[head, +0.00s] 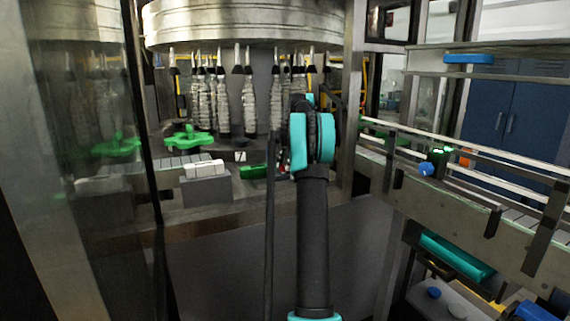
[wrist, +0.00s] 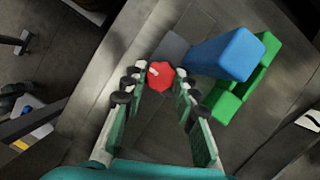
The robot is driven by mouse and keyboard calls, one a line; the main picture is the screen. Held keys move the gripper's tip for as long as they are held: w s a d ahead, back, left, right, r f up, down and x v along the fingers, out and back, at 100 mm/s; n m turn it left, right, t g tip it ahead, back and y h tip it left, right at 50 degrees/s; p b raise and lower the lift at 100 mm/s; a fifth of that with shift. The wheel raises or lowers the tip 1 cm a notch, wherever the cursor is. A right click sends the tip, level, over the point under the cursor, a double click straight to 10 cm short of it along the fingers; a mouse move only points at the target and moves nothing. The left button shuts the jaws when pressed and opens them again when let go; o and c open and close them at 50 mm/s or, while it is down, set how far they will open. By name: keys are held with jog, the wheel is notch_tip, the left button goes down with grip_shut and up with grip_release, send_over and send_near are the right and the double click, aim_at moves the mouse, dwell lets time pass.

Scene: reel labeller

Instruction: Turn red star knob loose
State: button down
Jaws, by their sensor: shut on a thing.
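The red star knob (wrist: 160,75) shows in the wrist view, at the top centre, between the fingertips of my gripper (wrist: 158,84). The fingers reach it from both sides and are shut on it.
Beside the knob in the wrist view stand a blue block (wrist: 228,54) and a green part (wrist: 228,105), close to the right finger. In the head view a green star-shaped part (head: 188,138) sits left of my arm, and a conveyor rail (head: 470,205) runs along the right.

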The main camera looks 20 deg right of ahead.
jog(key=c, duration=1.2)
grip_release()
jog(key=shift+v, duration=3.75)
